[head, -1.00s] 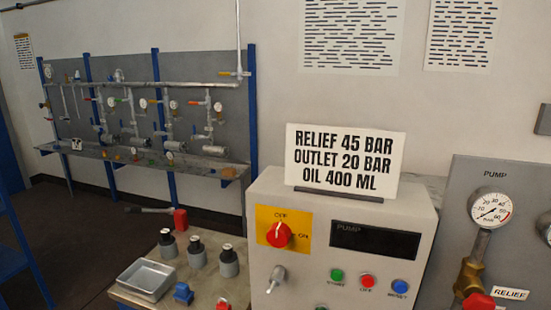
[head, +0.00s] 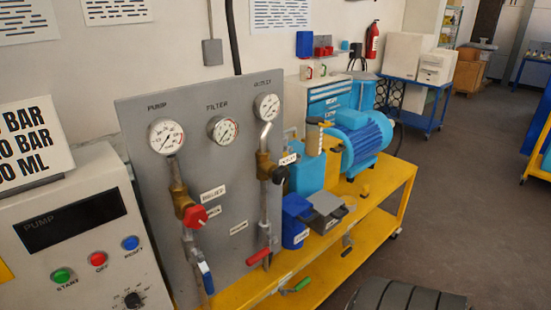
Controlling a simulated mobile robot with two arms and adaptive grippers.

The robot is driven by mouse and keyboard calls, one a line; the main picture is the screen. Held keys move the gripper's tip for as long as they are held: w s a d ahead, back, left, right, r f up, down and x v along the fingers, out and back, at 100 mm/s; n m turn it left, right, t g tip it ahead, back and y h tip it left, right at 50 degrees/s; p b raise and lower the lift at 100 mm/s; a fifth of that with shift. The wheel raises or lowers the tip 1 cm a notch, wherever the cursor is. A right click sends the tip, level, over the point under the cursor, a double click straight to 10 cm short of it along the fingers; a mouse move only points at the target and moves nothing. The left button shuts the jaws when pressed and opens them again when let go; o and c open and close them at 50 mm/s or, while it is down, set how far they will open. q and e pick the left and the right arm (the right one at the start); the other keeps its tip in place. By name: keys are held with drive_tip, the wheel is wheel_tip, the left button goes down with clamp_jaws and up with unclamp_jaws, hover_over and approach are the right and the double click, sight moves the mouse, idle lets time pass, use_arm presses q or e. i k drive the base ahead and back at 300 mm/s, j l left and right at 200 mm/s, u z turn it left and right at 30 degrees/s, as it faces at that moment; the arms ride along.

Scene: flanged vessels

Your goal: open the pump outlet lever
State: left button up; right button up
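A grey pump panel (head: 225,140) stands in the middle left. Its right pipe drops from a gauge (head: 267,107) whose label looks like OUTLET. A red-handled lever (head: 258,256) sits low on that pipe, pointing down and left. A blue-handled lever (head: 206,278) is at the foot of the left pipe, below a red knob (head: 195,216). A green-handled lever (head: 298,285) shows lower down at the yellow cart. The lever labels are too small to read, so I cannot tell for sure which is the outlet lever. Neither gripper is in view.
A control box (head: 75,235) with coloured buttons stands left of the panel. A yellow cart (head: 400,205) carries a blue motor (head: 362,138) and a dark blue container (head: 295,222). Open floor (head: 470,205) lies to the right. A fire extinguisher (head: 372,42) hangs on the back wall.

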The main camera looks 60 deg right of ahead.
sight(264, 253)
drive_tip(key=z, duration=1.6)
